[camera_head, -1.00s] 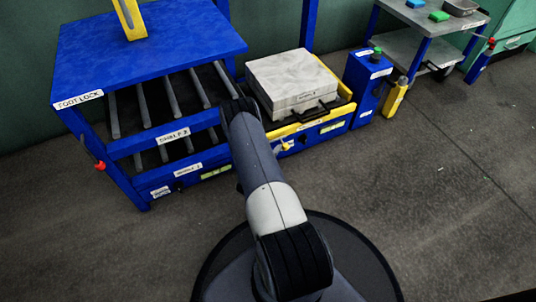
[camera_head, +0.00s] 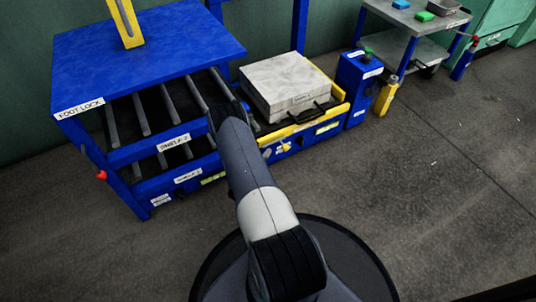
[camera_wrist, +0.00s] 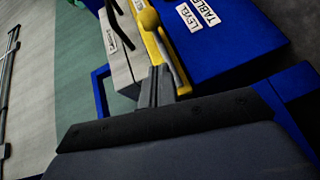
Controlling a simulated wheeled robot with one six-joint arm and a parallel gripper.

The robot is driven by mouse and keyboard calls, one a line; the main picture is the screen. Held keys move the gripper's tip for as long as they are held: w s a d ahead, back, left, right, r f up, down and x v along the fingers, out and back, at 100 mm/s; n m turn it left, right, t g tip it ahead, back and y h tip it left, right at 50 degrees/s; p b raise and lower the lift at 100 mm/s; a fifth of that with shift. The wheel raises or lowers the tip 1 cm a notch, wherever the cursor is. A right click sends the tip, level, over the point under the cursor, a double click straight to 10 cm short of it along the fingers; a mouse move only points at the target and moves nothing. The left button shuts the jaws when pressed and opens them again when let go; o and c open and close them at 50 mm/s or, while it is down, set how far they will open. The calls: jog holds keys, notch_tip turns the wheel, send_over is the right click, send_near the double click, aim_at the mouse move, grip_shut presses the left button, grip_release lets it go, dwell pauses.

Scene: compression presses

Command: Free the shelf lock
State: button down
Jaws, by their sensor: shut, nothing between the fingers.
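No label that I can read as a shelf lock shows. The blue shelf rack (camera_head: 150,42) stands at the left in the head view, with a label that appears to read FOOT LOCK (camera_head: 79,112) and a red knob (camera_head: 101,175) on its side. A yellow knob (camera_head: 284,147) sits on the front of the press table; a yellow ball-ended part (camera_wrist: 149,19) shows in the wrist view beside a label reading LEVEL and TABLE. My gripper (camera_wrist: 157,83) is shut and empty, just below that yellow part in the picture; contact cannot be told. The head view hides my fingers behind my arm.
A grey block with a black handle (camera_head: 285,84) rests on the yellow-edged press table (camera_head: 340,105). The floor in front and right is clear.

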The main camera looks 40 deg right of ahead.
jog(key=p+v, duration=0.2)
jog(key=v, duration=0.7)
jog(key=shift+p, duration=0.4)
jog(key=shift+s+d, duration=0.1)
jog(key=shift+d, duration=0.05)
